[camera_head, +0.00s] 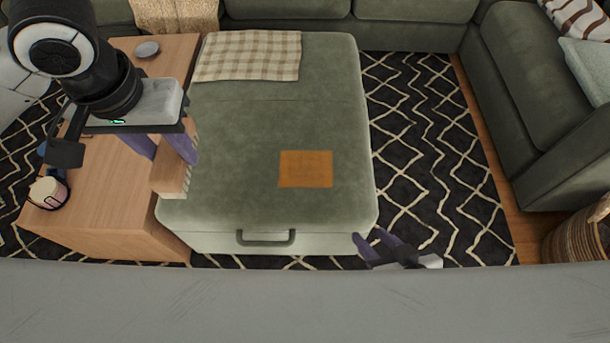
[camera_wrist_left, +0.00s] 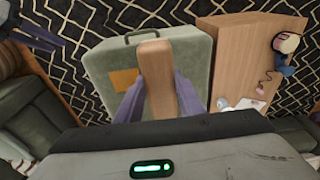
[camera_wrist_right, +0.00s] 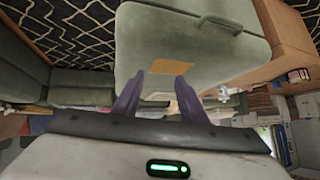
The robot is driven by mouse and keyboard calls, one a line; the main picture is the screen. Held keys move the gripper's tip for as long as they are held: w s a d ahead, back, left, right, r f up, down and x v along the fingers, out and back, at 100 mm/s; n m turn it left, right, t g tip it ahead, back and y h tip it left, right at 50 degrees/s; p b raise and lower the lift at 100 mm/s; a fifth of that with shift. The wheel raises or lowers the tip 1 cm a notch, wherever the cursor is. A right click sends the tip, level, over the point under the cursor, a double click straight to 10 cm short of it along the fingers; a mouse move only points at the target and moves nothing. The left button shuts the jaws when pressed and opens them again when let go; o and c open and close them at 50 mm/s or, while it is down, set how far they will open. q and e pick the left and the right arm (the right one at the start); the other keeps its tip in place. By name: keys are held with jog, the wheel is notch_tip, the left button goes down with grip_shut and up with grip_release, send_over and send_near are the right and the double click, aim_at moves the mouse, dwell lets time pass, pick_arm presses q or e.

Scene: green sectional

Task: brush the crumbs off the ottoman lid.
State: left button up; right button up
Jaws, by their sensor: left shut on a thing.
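The green ottoman (camera_head: 250,120) stands in the middle of the head view, with a handle (camera_head: 265,238) on its front. A flat orange-brown rectangular patch (camera_head: 306,169) lies on its lid; I cannot make out single crumbs. My left gripper (camera_head: 166,158) is shut on a wooden brush (camera_head: 170,180) with pale bristles, held at the lid's left edge. The brush also fills the gap between the fingers in the left wrist view (camera_wrist_left: 157,75). I cannot tell whether the bristles touch the lid. My right gripper (camera_head: 376,243) is open and empty by the ottoman's front right corner.
A checked cloth (camera_head: 248,56) lies on the lid's back left. A wooden side table (camera_head: 110,190) stands close on the left, with a cup-like item (camera_head: 48,191) and a small grey dish (camera_head: 147,49). A green sectional (camera_head: 520,80) surrounds the back and right. Patterned rug (camera_head: 430,150) is clear.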

jog(key=w+a+f+n+y+b, duration=0.1)
jog(key=a+f+y+b, duration=0.3)
jog(key=b, duration=2.4)
jog(key=a+f, duration=0.4)
jog(key=f, duration=0.4)
jog(key=shift+f, duration=0.15)
jog(key=shift+d, duration=0.1)
